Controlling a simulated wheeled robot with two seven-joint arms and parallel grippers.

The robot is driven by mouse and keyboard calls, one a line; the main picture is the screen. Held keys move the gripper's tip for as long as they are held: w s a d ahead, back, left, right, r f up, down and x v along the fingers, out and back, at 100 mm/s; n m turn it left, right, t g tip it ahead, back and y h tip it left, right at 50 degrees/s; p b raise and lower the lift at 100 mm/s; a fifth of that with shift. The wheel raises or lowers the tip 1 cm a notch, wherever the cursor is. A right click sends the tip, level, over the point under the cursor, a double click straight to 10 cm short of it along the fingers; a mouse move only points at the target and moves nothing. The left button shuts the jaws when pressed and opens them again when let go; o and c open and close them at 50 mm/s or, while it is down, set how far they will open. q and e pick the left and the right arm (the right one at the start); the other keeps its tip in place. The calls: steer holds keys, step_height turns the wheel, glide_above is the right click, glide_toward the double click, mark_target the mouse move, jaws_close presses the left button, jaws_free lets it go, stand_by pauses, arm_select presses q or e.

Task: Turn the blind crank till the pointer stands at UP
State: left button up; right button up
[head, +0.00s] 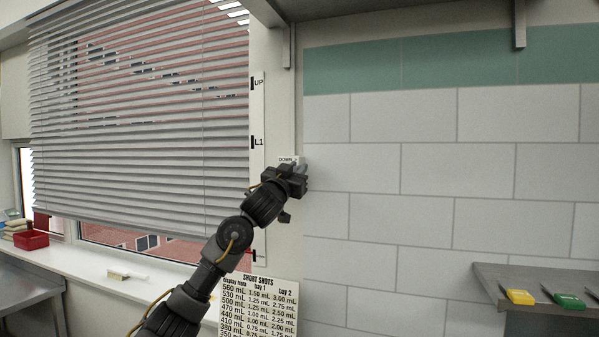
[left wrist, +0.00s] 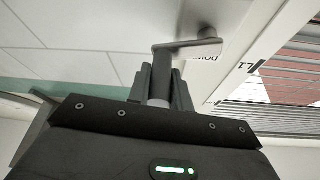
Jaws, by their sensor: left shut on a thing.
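The window blind (head: 140,110) hangs partly lowered, its slats tilted and a strip of window showing below. The white scale strip (head: 258,110) right of it reads UP at the top and L1 below, with black marks. A small red mark shows low on the strip; I cannot tell whether it is the pointer. A small plate reading DOWN (head: 287,159) is on the wall by the crank. My left gripper (head: 300,168) is shut on the crank handle; the grey crank (left wrist: 187,46) shows in the left wrist view, its arm running to a round hub. My right gripper is out of view.
A SHORT SHOTS chart (head: 258,308) hangs below my left arm. A red bin (head: 31,240) and a brush (head: 125,276) are on the sill. A shelf (head: 540,283) with yellow and green items juts out at right. The tiled wall between is clear.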

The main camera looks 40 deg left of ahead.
arm_select(q)
steer(key=shift+s+a+r, duration=0.1)
steer(key=shift+a+r, duration=0.15)
steer(key=shift+r, duration=0.45)
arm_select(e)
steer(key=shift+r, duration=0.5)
